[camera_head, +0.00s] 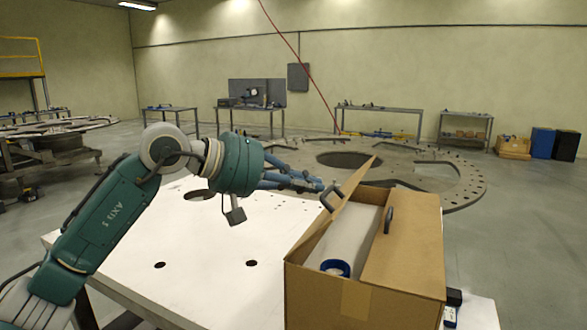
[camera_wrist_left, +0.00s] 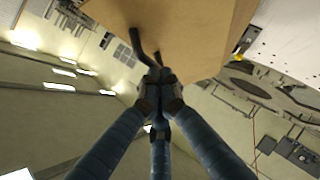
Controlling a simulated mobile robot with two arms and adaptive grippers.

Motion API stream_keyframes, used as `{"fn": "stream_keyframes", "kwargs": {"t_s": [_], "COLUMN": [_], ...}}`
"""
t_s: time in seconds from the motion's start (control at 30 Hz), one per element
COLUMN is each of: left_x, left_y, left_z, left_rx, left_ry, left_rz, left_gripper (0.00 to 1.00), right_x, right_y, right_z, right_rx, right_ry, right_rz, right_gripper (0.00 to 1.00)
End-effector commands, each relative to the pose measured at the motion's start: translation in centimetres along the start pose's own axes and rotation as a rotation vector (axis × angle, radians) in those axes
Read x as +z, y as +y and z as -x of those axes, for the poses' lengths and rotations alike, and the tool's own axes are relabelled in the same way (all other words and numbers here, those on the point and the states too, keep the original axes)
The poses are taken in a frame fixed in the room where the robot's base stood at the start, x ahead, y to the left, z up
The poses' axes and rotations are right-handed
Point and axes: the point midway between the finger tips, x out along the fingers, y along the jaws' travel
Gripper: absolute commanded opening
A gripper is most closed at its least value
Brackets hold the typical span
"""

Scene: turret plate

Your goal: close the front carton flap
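The cardboard carton (camera_head: 365,303) stands at the right end of the white table. Its left-hand flap (camera_head: 339,205) is tilted up, with a dark loop handle (camera_head: 328,197) on its outer face. The right-hand flap (camera_head: 412,247) lies flat over the opening and has its own dark handle (camera_head: 388,220). My left gripper (camera_head: 320,186) is at the raised flap's handle. In the left wrist view its blue fingers (camera_wrist_left: 160,88) come together on that handle (camera_wrist_left: 140,47), with the brown flap (camera_wrist_left: 185,40) just beyond. The exact contact is partly hidden by the fingertips. My right gripper is out of view.
Through the opening, a white item (camera_head: 345,245) and a blue ring (camera_head: 336,268) show inside the carton. The white table (camera_head: 200,260) is bare left of the carton, apart from holes. A large turret plate (camera_head: 440,175) lies beyond. A small dark item (camera_head: 453,298) is right of the carton.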

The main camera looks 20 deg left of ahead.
Motion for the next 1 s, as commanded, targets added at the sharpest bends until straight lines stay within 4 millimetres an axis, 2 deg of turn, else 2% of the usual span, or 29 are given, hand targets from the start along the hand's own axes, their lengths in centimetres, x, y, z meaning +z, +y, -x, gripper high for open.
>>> {"fn": "stream_keyframes", "kwargs": {"t_s": [0.03,0.1,0.4,0.8,1.0], "left_x": [0.3,1.0,3.7,6.5,7.2], "left_y": [0.8,1.1,1.3,0.5,0.0], "left_z": [-0.2,-0.8,-3.5,-6.3,-6.9], "left_rx": [-0.031,-0.077,-0.274,-0.485,-0.485], "left_ry": [-0.002,-0.002,-0.001,0.0,0.0], "left_rz": [-0.039,-0.087,-0.29,-0.506,-0.501], "left_gripper": [0.0,0.0,0.0,0.0,0.0], "right_x": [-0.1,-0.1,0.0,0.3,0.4], "right_y": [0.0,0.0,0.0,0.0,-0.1], "right_z": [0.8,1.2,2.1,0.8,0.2], "right_rx": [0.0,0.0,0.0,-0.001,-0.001], "right_ry": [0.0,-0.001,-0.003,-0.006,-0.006], "right_rz": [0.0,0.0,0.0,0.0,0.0], "right_gripper": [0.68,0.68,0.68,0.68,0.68]}}
